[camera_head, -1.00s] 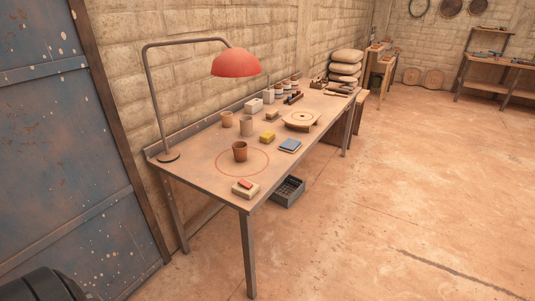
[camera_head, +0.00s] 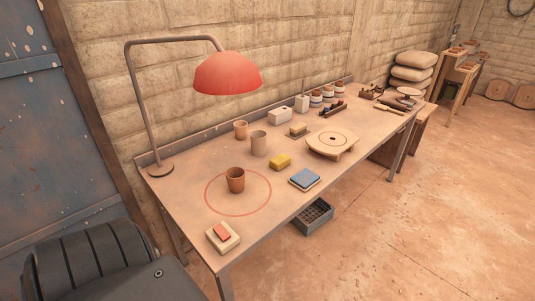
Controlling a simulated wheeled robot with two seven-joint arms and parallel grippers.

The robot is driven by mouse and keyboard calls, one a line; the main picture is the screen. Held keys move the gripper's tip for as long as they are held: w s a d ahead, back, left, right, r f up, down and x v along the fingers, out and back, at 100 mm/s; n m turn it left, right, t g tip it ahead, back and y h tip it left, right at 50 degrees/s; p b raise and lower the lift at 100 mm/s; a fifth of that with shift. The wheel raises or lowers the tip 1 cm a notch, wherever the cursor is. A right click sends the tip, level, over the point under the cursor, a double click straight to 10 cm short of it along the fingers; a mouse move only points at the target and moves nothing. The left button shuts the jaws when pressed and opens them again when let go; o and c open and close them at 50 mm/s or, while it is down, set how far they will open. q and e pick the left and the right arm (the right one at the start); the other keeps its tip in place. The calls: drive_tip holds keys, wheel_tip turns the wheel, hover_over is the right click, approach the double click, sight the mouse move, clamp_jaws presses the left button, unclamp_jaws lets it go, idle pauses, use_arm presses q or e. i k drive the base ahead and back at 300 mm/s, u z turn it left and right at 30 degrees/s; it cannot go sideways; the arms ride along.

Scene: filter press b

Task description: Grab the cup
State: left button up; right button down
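A brown cup (camera_head: 236,180) stands upright inside a red circle marked on the workbench (camera_head: 190,205). Neither of my grippers is in view. A dark part at the lower left looks like part of my own body; no fingers show. Nothing touches the brown cup.
A red lamp (camera_head: 228,74) arches over the bench's left end. Near the circle lie a yellow sponge (camera_head: 280,161), a blue pad (camera_head: 304,179) and a pale block with a red piece (camera_head: 222,237). A round stand (camera_head: 332,142) sits to the right. Open floor lies in front.

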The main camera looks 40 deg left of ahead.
sight(235, 176)
drive_tip(key=i, duration=2.7)
drive_tip(key=u, duration=2.4)
